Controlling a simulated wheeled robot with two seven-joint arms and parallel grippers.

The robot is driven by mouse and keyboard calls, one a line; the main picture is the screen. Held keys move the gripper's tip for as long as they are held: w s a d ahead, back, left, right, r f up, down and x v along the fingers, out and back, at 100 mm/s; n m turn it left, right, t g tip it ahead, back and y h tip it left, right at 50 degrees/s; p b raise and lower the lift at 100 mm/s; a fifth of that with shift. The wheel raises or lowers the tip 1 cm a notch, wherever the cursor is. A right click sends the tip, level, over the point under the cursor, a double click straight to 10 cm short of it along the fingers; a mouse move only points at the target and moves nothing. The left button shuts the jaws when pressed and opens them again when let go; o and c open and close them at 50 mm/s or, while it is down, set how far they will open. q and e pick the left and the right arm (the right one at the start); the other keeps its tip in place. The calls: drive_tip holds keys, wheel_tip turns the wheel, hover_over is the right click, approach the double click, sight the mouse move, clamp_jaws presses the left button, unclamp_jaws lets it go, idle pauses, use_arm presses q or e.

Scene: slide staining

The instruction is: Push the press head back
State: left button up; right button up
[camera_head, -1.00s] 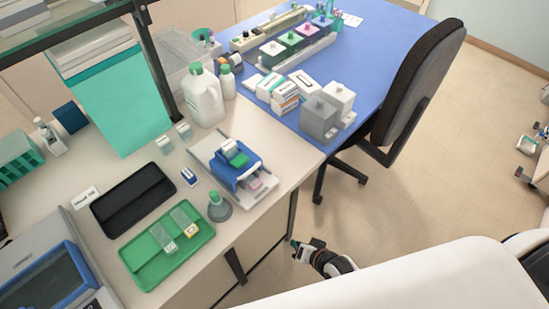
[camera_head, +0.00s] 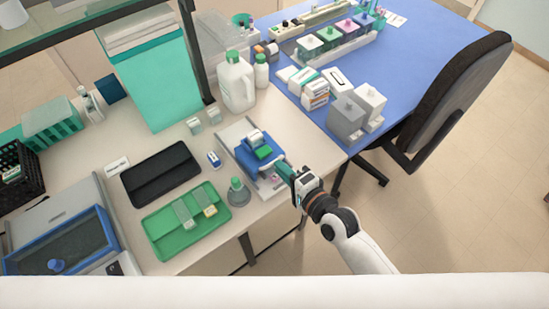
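The press is a small blue device (camera_head: 248,162) with a white and green head (camera_head: 260,146), standing on a pale grey base plate (camera_head: 232,134) near the bench's right edge. My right gripper (camera_head: 283,171) reaches in from the lower right, its dark green fingertips at the front right side of the press. It hides part of the press's front end. I cannot tell whether the fingertips touch the press or whether they are open or shut. My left gripper is not in view.
A grey bottle with a green cap (camera_head: 238,192) stands just left of the press front. A green tray (camera_head: 160,237) with slide holders and a black case (camera_head: 147,187) lie further left. A white jug (camera_head: 236,84) stands behind. The blue table (camera_head: 398,60) and chair (camera_head: 455,95) are at right.

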sight(262, 155)
drive_tip(key=shift+x, duration=2.05)
drive_tip(key=shift+c, duration=0.5)
clamp_jaws()
